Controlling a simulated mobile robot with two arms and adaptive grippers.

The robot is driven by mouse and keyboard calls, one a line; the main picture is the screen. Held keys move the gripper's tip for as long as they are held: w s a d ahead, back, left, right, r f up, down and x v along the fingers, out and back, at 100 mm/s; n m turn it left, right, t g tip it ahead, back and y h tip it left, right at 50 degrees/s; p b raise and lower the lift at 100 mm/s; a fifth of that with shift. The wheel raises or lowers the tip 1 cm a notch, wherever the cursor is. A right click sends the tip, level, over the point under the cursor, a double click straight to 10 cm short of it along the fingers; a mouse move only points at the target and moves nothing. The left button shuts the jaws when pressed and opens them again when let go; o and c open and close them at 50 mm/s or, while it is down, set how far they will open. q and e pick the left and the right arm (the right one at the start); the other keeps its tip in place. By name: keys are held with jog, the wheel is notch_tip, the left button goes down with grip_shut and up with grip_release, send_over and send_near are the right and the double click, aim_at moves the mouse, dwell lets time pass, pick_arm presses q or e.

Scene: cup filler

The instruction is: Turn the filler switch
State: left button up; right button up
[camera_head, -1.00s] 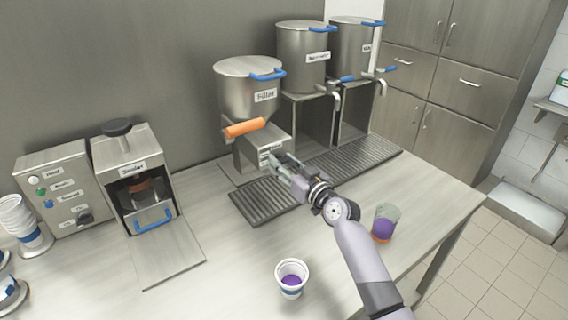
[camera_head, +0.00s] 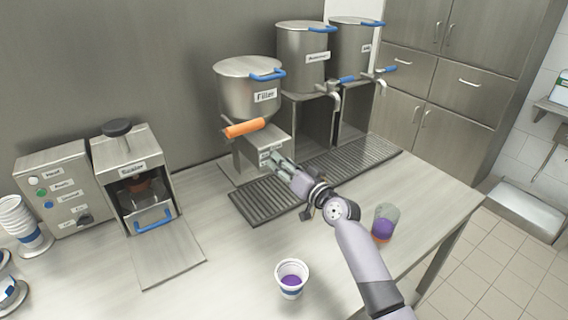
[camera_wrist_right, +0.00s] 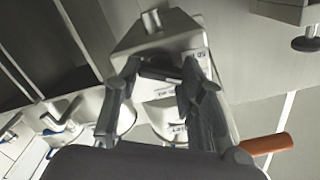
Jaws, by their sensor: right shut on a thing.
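The filler (camera_head: 248,92) is a steel pot with a "Filler" label, a blue handle and an orange lever. Its steel base (camera_head: 262,148) has small labels on the front. My right gripper (camera_head: 274,160) is at the front of that base. In the right wrist view its fingers (camera_wrist_right: 155,76) are shut on the dark filler switch (camera_wrist_right: 160,73), a small bar near the printed labels. In the head view the gripper hides the switch. My left gripper is not in view.
A drip grate (camera_head: 262,206) lies under my right gripper. A cup with purple contents (camera_head: 291,279) stands on the front counter, and a clear container with purple contents (camera_head: 383,223) is right of my forearm. A sealer (camera_head: 135,180) stands at left.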

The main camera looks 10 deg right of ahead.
jog(key=shift+m, duration=1.4)
jog(key=o, duration=1.1)
jog(key=shift+o, duration=0.2)
jog(key=v, duration=1.2)
jog(key=shift+f, duration=0.1)
